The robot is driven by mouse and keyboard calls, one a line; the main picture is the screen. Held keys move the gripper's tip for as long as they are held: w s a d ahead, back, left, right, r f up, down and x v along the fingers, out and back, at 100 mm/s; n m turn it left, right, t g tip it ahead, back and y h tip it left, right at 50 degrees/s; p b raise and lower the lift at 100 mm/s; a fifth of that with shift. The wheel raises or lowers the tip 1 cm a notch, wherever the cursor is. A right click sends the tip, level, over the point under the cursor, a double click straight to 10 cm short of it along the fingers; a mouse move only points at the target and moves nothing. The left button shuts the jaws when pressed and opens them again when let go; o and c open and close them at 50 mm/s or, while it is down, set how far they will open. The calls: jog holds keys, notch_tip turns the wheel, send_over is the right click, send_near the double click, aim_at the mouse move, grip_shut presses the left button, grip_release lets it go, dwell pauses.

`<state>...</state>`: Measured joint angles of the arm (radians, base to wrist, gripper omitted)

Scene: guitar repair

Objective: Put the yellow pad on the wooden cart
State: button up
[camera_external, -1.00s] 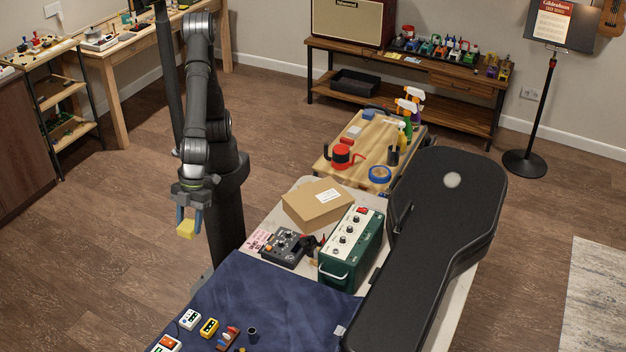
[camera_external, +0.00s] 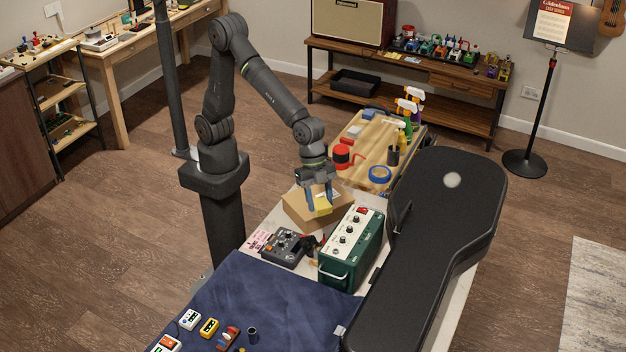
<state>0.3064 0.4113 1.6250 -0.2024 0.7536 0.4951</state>
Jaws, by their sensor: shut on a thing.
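My gripper (camera_external: 320,203) is shut on the yellow pad (camera_external: 322,206), which sits between its blue fingers. The gripper points down in front of the cardboard box (camera_external: 297,212); I cannot tell how high above the box the pad hangs. The wooden cart (camera_external: 352,167) stands just behind, its light wood top holding several items. The arm hides part of the cart's near left side.
On the cart are a red and black pot (camera_external: 342,154), a blue tape roll (camera_external: 380,174), a dark cup (camera_external: 393,155) and spray bottles (camera_external: 408,112). A green amplifier (camera_external: 352,246) and a black guitar case (camera_external: 440,235) lie to the right. The cart's front middle has bare wood.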

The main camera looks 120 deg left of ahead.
jog(key=w+a+n+y, duration=0.1)
jog(key=w+a+n, duration=0.15)
jog(key=a, duration=0.55)
jog(key=w+a+n, duration=0.1)
jog(key=w+a, duration=0.2)
jog(key=a, duration=0.5)
jog(key=a+n+t+y, duration=0.15)
jog(key=a+n, duration=0.45)
jog(key=a, duration=1.8)
jog(key=n+g+y, duration=0.2)
jog(key=n+y, duration=0.2)
jog(key=n, duration=0.3)
send_over(363, 125)
jog(key=d, duration=0.2)
jog(key=shift+h, duration=0.25)
jog(key=f, duration=1.8)
jog(key=shift+s+a, duration=0.2)
jog(key=shift+s, duration=0.15)
jog(key=shift+s+a+f, duration=0.1)
jog(key=shift+a+f, duration=0.1)
jog(key=shift+f, duration=1.95)
jog(key=shift+f, duration=0.1)
